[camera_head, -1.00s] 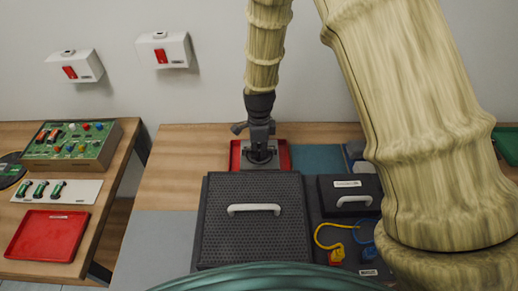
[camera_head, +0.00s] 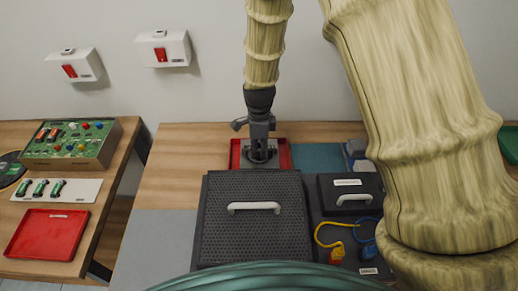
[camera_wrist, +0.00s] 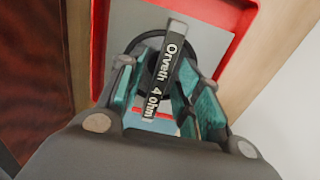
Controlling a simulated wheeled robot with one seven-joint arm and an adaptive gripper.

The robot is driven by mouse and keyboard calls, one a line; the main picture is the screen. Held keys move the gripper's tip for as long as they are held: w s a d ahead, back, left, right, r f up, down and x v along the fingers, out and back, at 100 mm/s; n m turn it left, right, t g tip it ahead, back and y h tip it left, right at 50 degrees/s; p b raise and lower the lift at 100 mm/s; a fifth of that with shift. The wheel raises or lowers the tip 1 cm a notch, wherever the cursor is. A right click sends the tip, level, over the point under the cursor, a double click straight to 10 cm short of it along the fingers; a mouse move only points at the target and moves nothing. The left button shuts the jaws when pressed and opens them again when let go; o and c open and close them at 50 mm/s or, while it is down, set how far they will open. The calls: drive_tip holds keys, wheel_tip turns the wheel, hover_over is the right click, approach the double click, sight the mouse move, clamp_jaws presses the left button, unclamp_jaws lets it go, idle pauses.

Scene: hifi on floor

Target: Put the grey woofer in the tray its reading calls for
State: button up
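The grey woofer (camera_head: 244,160) is a square grey plate with a dark round ring. It lies in a red tray (camera_head: 286,149) at the back of the middle table. In the wrist view the woofer (camera_wrist: 130,22) carries a dark bar lettered "Orveth 4 ohm" across its ring. My gripper (camera_head: 260,150) points down over the woofer's centre. In the wrist view my gripper (camera_wrist: 165,70) has its teal-padded fingers apart on both sides of the bar, with a gap visible at the left. The fingertips' lower ends are partly hidden against the ring.
A black speaker box with a grille and white handle (camera_head: 253,207) stands in front. A black case (camera_head: 350,193) and yellow and blue leads (camera_head: 335,250) are to its right. The left table holds another red tray (camera_head: 48,234) and a green panel (camera_head: 72,143). A green tray (camera_head: 509,143) is at far right.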

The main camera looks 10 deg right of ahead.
wheel_tip(320, 180, up, 11)
drive_tip(key=b, duration=0.1)
drive_tip(key=shift+b, duration=0.35)
idle(0.4)
